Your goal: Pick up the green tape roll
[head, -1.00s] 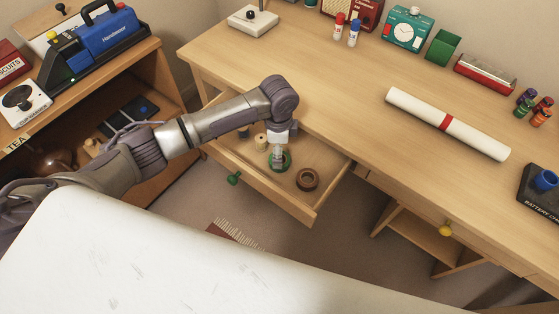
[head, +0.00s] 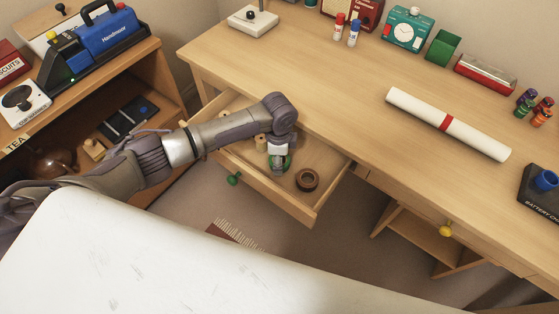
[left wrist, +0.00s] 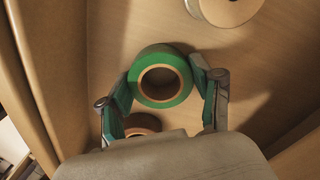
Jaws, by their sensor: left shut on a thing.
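The green tape roll (left wrist: 156,54) lies inside the open desk drawer, its brown core facing my left wrist camera. In the head view a strip of its green edge (head: 288,161) shows beside my gripper, which hides most of it. My left gripper (head: 278,168) points down into the drawer. In the left wrist view its two fingers (left wrist: 162,94) are shut on the roll's outer sides, one on each side. I cannot tell whether the roll is lifted off the drawer floor. My right gripper is in neither view.
A brown tape roll (head: 307,180) lies in the drawer to the right. A pale wooden spool (head: 261,143) lies behind. The drawer's front wall (head: 270,191) with its green knob (head: 234,179) is close. The desk top (head: 330,90) is clear above the drawer.

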